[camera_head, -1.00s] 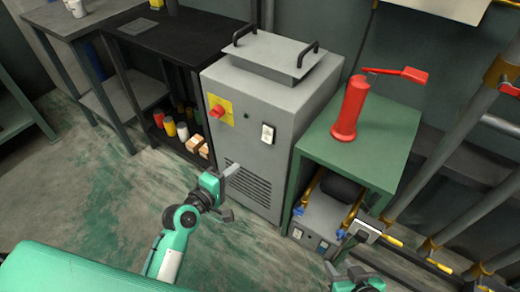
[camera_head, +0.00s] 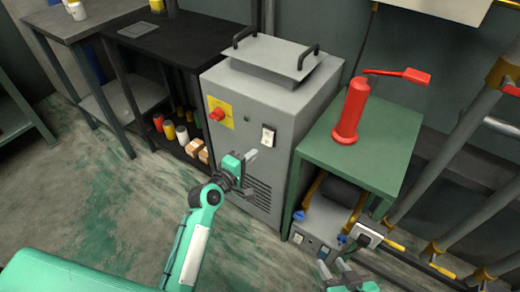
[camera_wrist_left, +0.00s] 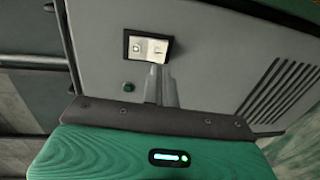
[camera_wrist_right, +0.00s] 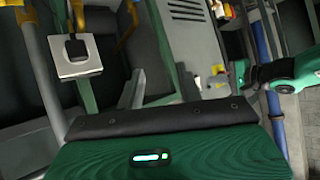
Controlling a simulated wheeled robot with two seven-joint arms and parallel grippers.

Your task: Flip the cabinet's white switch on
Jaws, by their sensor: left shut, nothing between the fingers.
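The white switch (camera_head: 268,137) sits in a dark frame on the front of the grey cabinet (camera_head: 262,85). It also shows in the left wrist view (camera_wrist_left: 149,48), just beyond my left fingertips. My left gripper (camera_head: 250,155) is shut and empty, in front of the cabinet just below the switch. In the left wrist view its fingertips (camera_wrist_left: 161,70) reach close to the frame's lower edge; I cannot tell whether they touch it. My right gripper (camera_head: 338,268) is low, in front of the green table; its opening is unclear.
A red button (camera_head: 218,114) on a yellow plate is left of the switch, with a vent (camera_head: 248,189) below. A green table (camera_head: 375,150) with a red cylinder (camera_head: 352,110) stands right of the cabinet. A black table (camera_head: 190,40) with shelved cans stands left.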

